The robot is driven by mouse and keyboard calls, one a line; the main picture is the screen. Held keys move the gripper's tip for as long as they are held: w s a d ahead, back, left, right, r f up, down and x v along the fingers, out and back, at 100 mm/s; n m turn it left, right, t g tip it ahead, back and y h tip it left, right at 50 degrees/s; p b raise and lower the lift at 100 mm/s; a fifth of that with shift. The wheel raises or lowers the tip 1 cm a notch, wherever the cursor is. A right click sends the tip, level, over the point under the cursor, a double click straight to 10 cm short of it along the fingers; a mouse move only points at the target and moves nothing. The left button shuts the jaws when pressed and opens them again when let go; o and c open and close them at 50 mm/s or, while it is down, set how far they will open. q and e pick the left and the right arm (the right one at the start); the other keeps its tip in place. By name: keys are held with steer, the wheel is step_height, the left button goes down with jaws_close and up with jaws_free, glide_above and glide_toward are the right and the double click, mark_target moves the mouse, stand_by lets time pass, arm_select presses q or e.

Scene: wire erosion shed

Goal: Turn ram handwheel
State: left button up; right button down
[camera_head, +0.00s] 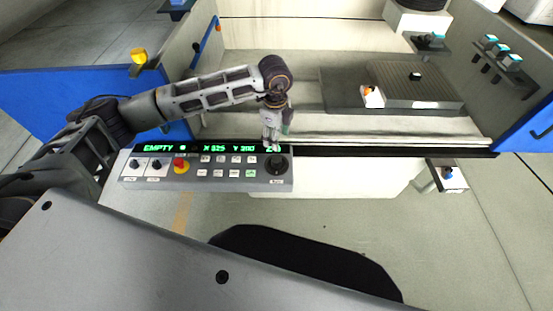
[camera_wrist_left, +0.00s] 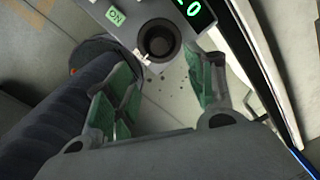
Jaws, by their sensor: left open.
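The ram handwheel (camera_head: 276,164) is a round black knob at the right end of the grey control panel (camera_head: 205,184). In the left wrist view the handwheel (camera_wrist_left: 160,42) shows as a dark dial with a raised round hub, beside a green ON button (camera_wrist_left: 115,15). My left gripper (camera_head: 272,146) points down just above and behind the handwheel. In the left wrist view its green-padded fingers (camera_wrist_left: 162,68) are apart, with the handwheel ahead of the gap between them. Nothing is held. I cannot tell whether a fingertip touches the knob. My right gripper is out of view.
The panel carries a display (camera_head: 205,148) reading EMPTY, a red stop button (camera_head: 181,165), two dials and several small keys. Behind it, a grey block (camera_head: 415,84) stands in the machine's tank. A small shelf (camera_head: 447,178) with a blue knob juts out at right.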

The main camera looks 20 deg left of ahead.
mark_target(276, 159)
arm_select(q)
steer(key=shift+a, duration=0.1)
stand_by(0.3)
steer(key=shift+w+f+p, duration=0.15)
steer(key=shift+f+p, duration=1.1)
steer(key=shift+f, duration=5.65)
steer(key=c, duration=1.1)
steer(key=shift+o, duration=0.2)
steer(key=shift+m+b, duration=0.3)
